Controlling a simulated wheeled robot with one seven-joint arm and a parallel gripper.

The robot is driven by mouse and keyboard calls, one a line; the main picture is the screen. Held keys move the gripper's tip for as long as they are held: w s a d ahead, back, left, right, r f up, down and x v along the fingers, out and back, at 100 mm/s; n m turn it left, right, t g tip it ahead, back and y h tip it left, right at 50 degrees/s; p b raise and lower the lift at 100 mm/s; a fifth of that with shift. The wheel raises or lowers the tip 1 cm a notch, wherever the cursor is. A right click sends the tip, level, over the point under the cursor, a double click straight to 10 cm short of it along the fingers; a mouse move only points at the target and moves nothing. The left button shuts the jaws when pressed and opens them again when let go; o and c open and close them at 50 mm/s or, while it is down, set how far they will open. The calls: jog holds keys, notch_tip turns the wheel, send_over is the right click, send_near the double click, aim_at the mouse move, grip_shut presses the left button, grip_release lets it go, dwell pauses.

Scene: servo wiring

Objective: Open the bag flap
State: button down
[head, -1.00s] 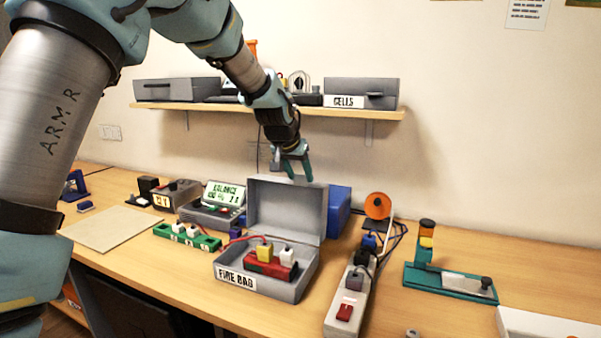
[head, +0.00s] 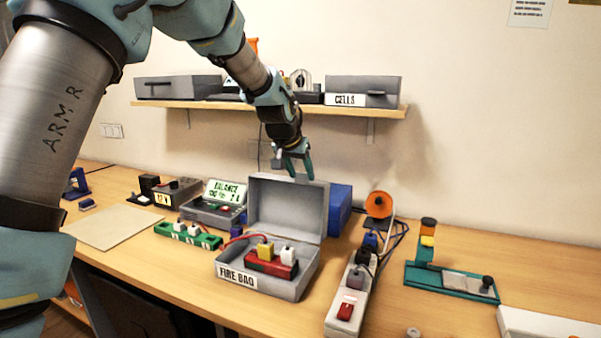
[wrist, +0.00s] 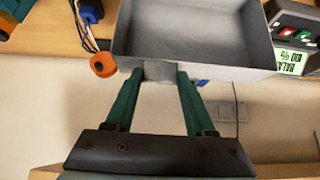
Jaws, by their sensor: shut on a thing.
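The grey fire bag (head: 237,276) is a box-like case on the bench with a "FIRE BAG" label on its front. Its flap (head: 287,207) stands up at the back, so the case is open. Inside sits a red pack (head: 271,264) with a yellow and a white plug on top. My gripper (head: 299,176) is at the flap's top edge. In the wrist view the flap (wrist: 195,35) fills the top middle, and my gripper's green fingers (wrist: 158,76) are shut on a small grey tab (wrist: 158,71) at its edge.
A power strip (head: 350,300) with plugs and cables stands right of the bag, near an orange spool (head: 379,204). A blue box (head: 339,209) is behind the flap. A balance charger (head: 215,204) and a green board (head: 188,236) stand left. A shelf (head: 270,105) is above.

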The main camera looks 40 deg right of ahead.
jog(key=shift+s+a+f, duration=0.1)
jog(key=shift+f, duration=0.15)
dwell(0.7)
jog(key=c, duration=0.6)
grip_release()
jog(key=o, duration=0.4)
jog(key=shift+r, duration=0.1)
jog(key=shift+c, duration=0.2)
jog(key=shift+r, duration=0.15)
jog(key=b+v, duration=0.3)
jog(key=v, duration=0.7)
jog(key=shift+a+r+b, duration=0.15)
jog(key=shift+r+b, duration=0.05)
jog(key=shift+b, duration=0.15)
